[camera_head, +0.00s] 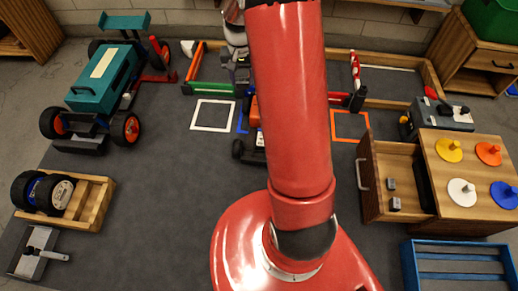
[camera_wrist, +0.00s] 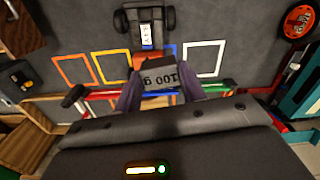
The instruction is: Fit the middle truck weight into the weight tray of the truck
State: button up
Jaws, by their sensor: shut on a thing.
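My gripper (camera_wrist: 160,90) is shut on a dark grey weight marked "100 g" (camera_wrist: 160,77), its two fingers on either side of it. In the wrist view the weight is in front of the truck (camera_wrist: 148,28), covering part of its orange end (camera_wrist: 166,50). I cannot tell how high the weight is above the truck or whether they touch. In the head view my red arm hides most of the truck; an orange part (camera_head: 254,113) and a black wheel (camera_head: 238,149) show. The weight tray cannot be made out. Two small grey weights (camera_head: 391,184) (camera_head: 395,204) lie in the open drawer (camera_head: 407,215).
A teal car (camera_head: 104,78) stands at left, above a wooden wheel box (camera_head: 92,205). A low fence (camera_head: 208,90) runs behind the floor squares. A cabinet with coloured knobbed discs (camera_head: 462,191) and a blue crate (camera_head: 458,245) are at right.

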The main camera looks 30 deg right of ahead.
jog(key=m+b, duration=0.2)
send_over(259, 152)
jog(key=s, duration=0.2)
notch_tip(259, 152, down, 18)
jog(key=f, duration=0.5)
jog(key=f+b, duration=0.1)
jog(key=f, duration=0.4)
jog(key=a+f+b, duration=0.1)
jog(key=f, duration=0.4)
jog(key=shift+w+f, duration=0.15)
jog(key=shift+w, duration=0.05)
jog(key=shift+f+b, duration=0.45)
jog(key=shift+f, duration=1.8)
jog(key=shift+f, duration=0.1)
jog(key=o, duration=1)
